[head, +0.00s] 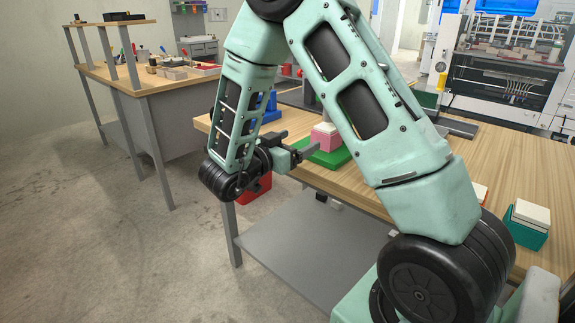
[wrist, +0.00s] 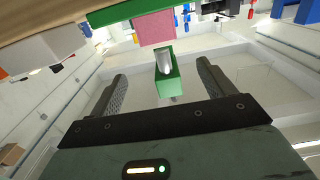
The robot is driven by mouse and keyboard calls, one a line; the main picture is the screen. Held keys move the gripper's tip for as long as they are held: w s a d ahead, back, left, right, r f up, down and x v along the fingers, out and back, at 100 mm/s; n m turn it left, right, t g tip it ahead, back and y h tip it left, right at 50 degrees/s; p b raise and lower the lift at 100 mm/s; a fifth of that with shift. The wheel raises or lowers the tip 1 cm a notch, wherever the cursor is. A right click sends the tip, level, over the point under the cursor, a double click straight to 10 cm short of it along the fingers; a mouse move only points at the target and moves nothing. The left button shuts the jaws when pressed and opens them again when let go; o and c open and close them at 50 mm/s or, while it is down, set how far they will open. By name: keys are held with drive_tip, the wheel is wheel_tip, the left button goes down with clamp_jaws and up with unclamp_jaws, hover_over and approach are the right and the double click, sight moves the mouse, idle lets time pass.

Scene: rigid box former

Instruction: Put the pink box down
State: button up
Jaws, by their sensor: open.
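A blue item (head: 267,106) stands behind my gripper, and a red bin (head: 256,189) is below it at the table's edge. A green box with a white top (head: 527,225) is at the table's right. A second bench (head: 150,85) stands at the back left. My arm hides much of the table.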

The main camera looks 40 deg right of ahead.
drive_tip(key=w+a+f+n+t+y, duration=0.1)
drive_tip(key=w+a+n+t+y, duration=0.3)
drive_tip(key=a, duration=0.3)
drive_tip(key=w+a+f+n+t+y, duration=0.1)
drive_tip(key=w+a+n+t+y, duration=0.1)
drive_tip(key=w+a+t+y, duration=0.4)
drive_tip(key=s+a+n+g+y, duration=0.1)
drive_tip(key=s+a+n+y, duration=0.3)
drive_tip(key=a, duration=0.5)
drive_tip(key=s+a+n+y, duration=0.2)
drive_tip(key=a+n+y, duration=0.25)
drive_tip(key=a, duration=0.45)
drive_tip(key=s+a+n+g+y, duration=0.2)
drive_tip(key=s+a+n+g, duration=0.1)
drive_tip(key=s, duration=0.4)
drive_tip(key=s+a+n+g+y, duration=0.2)
drive_tip(key=s+a+n+g, duration=0.15)
drive_tip(key=s, duration=0.45)
drive_tip(key=s+d+n+g+h, duration=0.3)
drive_tip(key=s+d+h, duration=0.1)
drive_tip(key=s, duration=0.7)
drive_tip(key=shift+d+f+n+g, duration=0.35)
drive_tip(key=shift+d+f+n, duration=0.1)
drive_tip(key=shift+d, duration=0.2)
